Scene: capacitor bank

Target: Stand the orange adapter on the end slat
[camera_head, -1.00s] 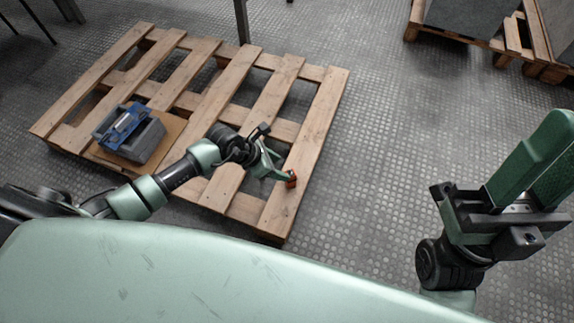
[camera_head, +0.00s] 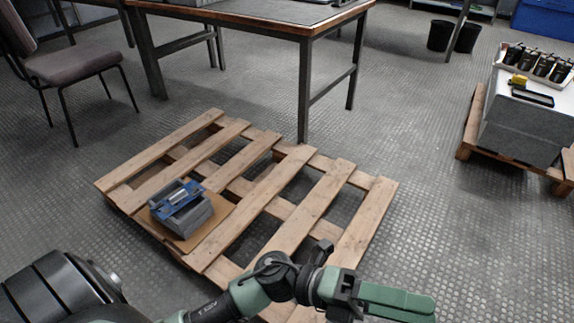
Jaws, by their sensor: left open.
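The wooden pallet (camera_head: 260,205) lies on the floor, and its end slat (camera_head: 368,220) is the rightmost one. The near part of that slat is hidden behind my left arm. My left gripper (camera_head: 432,307) is at the bottom of the view, in front of and past the near end of the slat, its green fingers pointing right. The fingers overlap in this view, and nothing shows held in them. The orange adapter is not visible; I cannot tell whether my arm hides it or it is below the frame. My right gripper is out of view.
A blue-and-grey device (camera_head: 182,210) sits on a cardboard sheet (camera_head: 225,215) on the pallet's left. A table (camera_head: 255,20) stands behind, a chair (camera_head: 80,65) at the back left. Another pallet (camera_head: 470,125) bears a grey block (camera_head: 530,125) at right. Floor between pallets is clear.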

